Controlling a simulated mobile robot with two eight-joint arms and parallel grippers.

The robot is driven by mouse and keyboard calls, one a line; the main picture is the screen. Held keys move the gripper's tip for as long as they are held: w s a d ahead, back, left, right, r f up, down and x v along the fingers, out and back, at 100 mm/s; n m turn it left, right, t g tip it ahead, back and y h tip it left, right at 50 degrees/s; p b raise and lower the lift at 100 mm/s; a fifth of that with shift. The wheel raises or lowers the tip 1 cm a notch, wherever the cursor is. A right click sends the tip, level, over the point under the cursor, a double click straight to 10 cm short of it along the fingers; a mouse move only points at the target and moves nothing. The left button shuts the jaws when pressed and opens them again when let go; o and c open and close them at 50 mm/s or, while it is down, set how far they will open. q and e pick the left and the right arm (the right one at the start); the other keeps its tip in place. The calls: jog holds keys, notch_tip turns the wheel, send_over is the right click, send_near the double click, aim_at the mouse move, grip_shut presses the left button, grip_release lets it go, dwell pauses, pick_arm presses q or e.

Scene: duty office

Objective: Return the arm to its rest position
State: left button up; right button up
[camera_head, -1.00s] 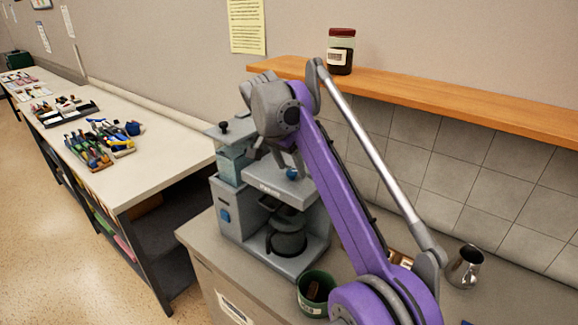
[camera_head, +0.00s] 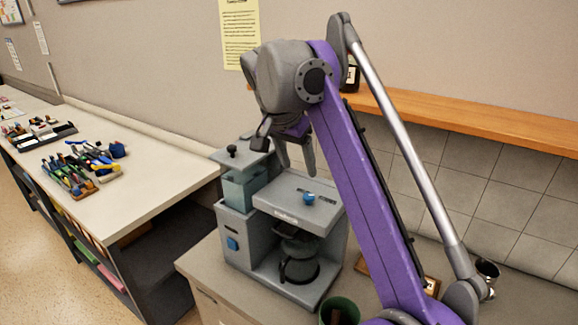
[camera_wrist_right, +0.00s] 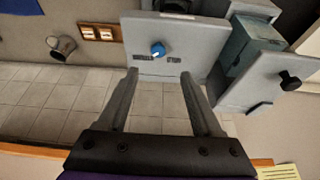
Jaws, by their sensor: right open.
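My right arm rises across the right half of the head view, purple and grey. Its gripper (camera_head: 288,152) hangs over the coffee machine (camera_head: 232,222), apart from it as far as I can tell. In the right wrist view the two fingers of the gripper (camera_wrist_right: 160,85) are spread apart with nothing between them. The grey coffee machine also shows there beyond the fingertips, with its blue knob (camera_wrist_right: 158,48). A dark glass pot (camera_head: 300,262) stands in the machine's bay. My left gripper is in neither view.
A wooden shelf (camera_head: 470,127) runs along the tiled wall, with a dark jar (camera_head: 352,77) mostly hidden behind my arm. A green cup (camera_head: 338,308) and a metal pitcher (camera_head: 487,270) stand on the counter. A workbench (camera_head: 150,170) with tools is at left.

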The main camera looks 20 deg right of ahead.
jog(key=shift+s+r, duration=0.15)
jog(key=shift+r, duration=0.05)
jog(key=shift+s, duration=0.1)
jog(key=shift+f, duration=0.1)
jog(key=s+a+f+n+t+y, duration=0.1)
jog(key=s+f+n, duration=0.2)
jog(key=s+f, duration=0.4)
jog(key=s+a+f+n+t+y, duration=0.1)
jog(key=s+f+n, duration=0.3)
jog(key=f, duration=1.1)
jog(key=s+a+f+n+t+y, duration=0.1)
jog(key=s+f+n, duration=0.2)
jog(key=s+f, duration=0.7)
jog(key=shift+f+n+t+y, duration=0.3)
jog(key=shift+f, duration=0.6)
jog(key=shift+a, duration=0.1)
jog(key=shift+c, duration=0.4)
